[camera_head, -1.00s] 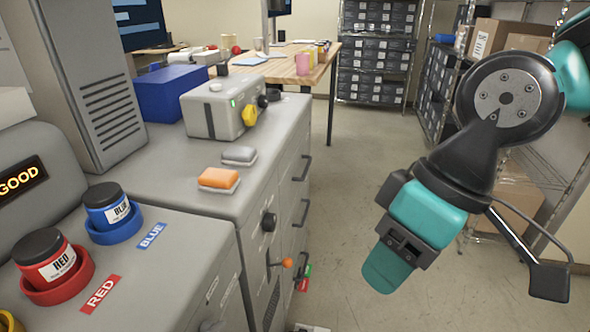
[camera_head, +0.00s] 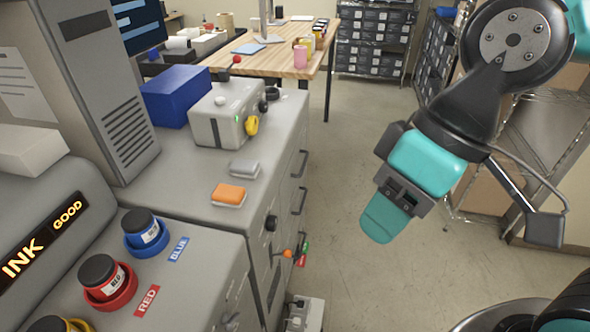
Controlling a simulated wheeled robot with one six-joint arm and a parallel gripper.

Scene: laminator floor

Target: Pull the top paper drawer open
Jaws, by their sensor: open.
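A grey cabinet (camera_head: 183,190) stands left of centre, its drawer side facing the aisle and seen at a steep angle. The upper dark bar handle (camera_head: 300,164) marks the top drawer, and a second bar handle (camera_head: 299,201) sits below it. Both drawer fronts look flush with the cabinet. My gripper (camera_head: 381,217) is open and empty, hanging over the aisle to the right of the handles and clear of them. Its teal finger points down; the other finger is hidden.
A grey control box (camera_head: 215,115) with a yellow knob, a blue box (camera_head: 176,95) and orange (camera_head: 229,194) and grey (camera_head: 245,168) blocks sit on the cabinet. Black knob (camera_head: 271,222) and orange-tipped lever (camera_head: 288,253) project nearer. Aisle floor (camera_head: 345,155) is clear.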

